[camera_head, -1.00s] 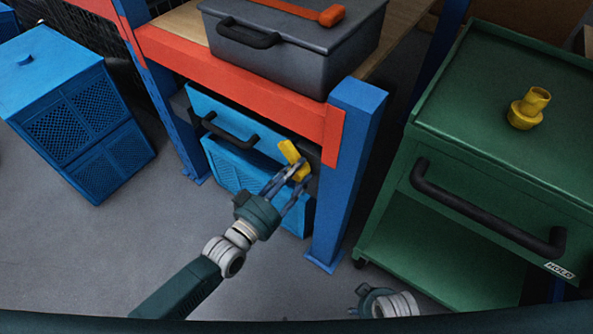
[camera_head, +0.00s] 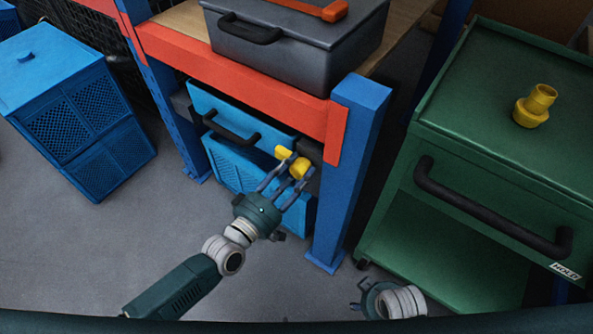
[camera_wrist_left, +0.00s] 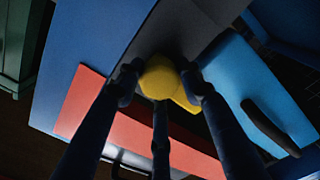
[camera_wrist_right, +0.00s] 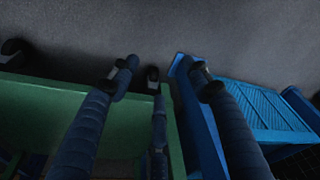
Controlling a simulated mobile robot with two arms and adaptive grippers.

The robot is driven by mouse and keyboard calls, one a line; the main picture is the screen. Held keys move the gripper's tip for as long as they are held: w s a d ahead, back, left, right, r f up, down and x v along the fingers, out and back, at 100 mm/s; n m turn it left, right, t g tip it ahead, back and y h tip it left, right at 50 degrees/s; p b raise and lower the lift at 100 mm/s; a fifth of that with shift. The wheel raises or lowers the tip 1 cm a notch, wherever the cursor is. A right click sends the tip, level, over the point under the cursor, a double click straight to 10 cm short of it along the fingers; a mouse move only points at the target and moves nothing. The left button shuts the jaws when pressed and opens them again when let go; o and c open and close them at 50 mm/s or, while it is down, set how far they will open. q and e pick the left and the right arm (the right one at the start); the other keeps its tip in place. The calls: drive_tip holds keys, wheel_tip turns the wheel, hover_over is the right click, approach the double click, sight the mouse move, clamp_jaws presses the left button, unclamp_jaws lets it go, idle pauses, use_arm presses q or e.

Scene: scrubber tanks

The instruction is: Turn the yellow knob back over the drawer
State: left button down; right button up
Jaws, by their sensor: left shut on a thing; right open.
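The yellow knob (camera_head: 293,161) sits at the right end of the blue drawer (camera_head: 240,115), below the orange beam. In the left wrist view the knob (camera_wrist_left: 163,80) shows between the fingers, with one arm of it pointing to the lower right. My left gripper (camera_head: 288,170) is shut on the knob, its fingers on either side of it. The drawer's black handle (camera_head: 230,130) is left of the knob. My right gripper (camera_head: 360,295) is low in front of the green cart. In the right wrist view its fingers (camera_wrist_right: 163,80) are apart with nothing between them.
A blue post (camera_head: 350,170) stands just right of the knob. A grey case (camera_head: 290,50) sits on the shelf above. A green cart (camera_head: 500,130) with a yellow fitting (camera_head: 535,105) stands at the right. Grey floor (camera_head: 110,240) is clear at the left.

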use_arm(q)
drive_tip(key=shift+s+f+n, duration=0.25)
drive_tip(key=shift+f+n, duration=0.15)
drive_tip(key=shift+f, duration=0.2)
use_arm(e)
drive_tip(key=shift+w+d+r, duration=0.15)
drive_tip(key=shift+w+r, duration=0.1)
drive_tip(key=shift+r, duration=0.25)
use_arm(q)
drive_tip(key=c, duration=1.2)
unclamp_jaws()
drive_tip(key=shift+r, duration=0.15)
drive_tip(key=shift+w+r, duration=0.1)
use_arm(e)
drive_tip(key=shift+w, duration=0.1)
use_arm(q)
drive_tip(key=v, duration=1.2)
drive_tip(key=shift+d+r, duration=0.1)
